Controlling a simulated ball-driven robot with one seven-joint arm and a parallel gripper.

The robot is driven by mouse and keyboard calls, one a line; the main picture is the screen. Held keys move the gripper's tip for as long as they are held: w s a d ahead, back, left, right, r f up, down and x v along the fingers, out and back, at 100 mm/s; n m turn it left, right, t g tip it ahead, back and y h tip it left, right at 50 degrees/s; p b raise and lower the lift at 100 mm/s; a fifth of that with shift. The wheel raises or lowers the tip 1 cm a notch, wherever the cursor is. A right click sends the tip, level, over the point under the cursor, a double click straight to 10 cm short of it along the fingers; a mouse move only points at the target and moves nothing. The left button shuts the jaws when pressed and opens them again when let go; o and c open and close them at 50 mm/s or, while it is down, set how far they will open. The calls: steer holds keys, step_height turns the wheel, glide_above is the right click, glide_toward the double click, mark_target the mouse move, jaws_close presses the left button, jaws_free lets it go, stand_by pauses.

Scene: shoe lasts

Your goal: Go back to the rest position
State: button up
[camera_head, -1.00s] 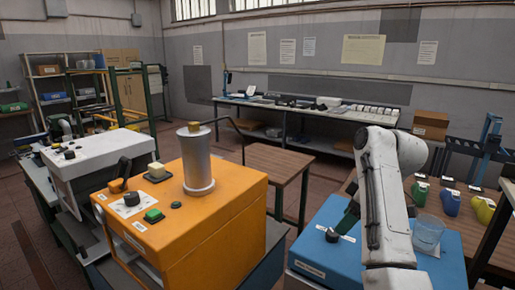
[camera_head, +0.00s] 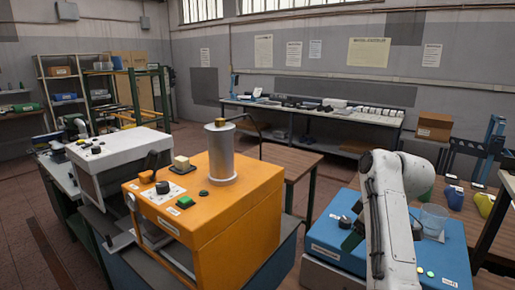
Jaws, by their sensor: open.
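My white arm (camera_head: 388,208) rises at the right, in front of the blue machine (camera_head: 335,244). What shows of my gripper (camera_head: 352,239) is a dark part at the left side of my arm, over the blue machine's top, near a black knob (camera_head: 344,222). The rest of it is hidden behind the arm. It is open, and I see nothing held in it. A clear cup (camera_head: 432,220) stands on the blue machine just right of my arm.
An orange machine (camera_head: 240,210) with a grey cylinder (camera_head: 221,155) stands left of my arm. A white machine (camera_head: 125,155) is farther left. Behind are a brown table (camera_head: 290,158) and a long wall bench (camera_head: 300,113). Coloured jugs (camera_head: 455,197) stand at the right.

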steer(key=s+d+f+m+t+h, duration=0.1)
steer(key=s+f+m, duration=0.1)
steer(key=s+f, duration=0.55)
steer(key=s+d+f+m+h, duration=0.1)
steer(key=s+d+f+m, duration=0.15)
steer(key=s+f, duration=0.45)
steer(key=s+a+f+m+t+h, duration=0.1)
steer(key=s+f+m, duration=0.2)
steer(key=s, duration=0.7)
steer(key=s+a+f+m, duration=0.1)
steer(key=s+f+m, duration=0.1)
steer(key=s, duration=0.8)
steer(key=s+d+f+m+g+b, duration=0.1)
steer(key=s+f+g+b, duration=0.2)
steer(key=s+f, duration=0.6)
steer(key=shift+s+d+f+g+h+b, duration=0.3)
steer(key=shift+s+d+g, duration=0.1)
steer(key=shift+s, duration=0.55)
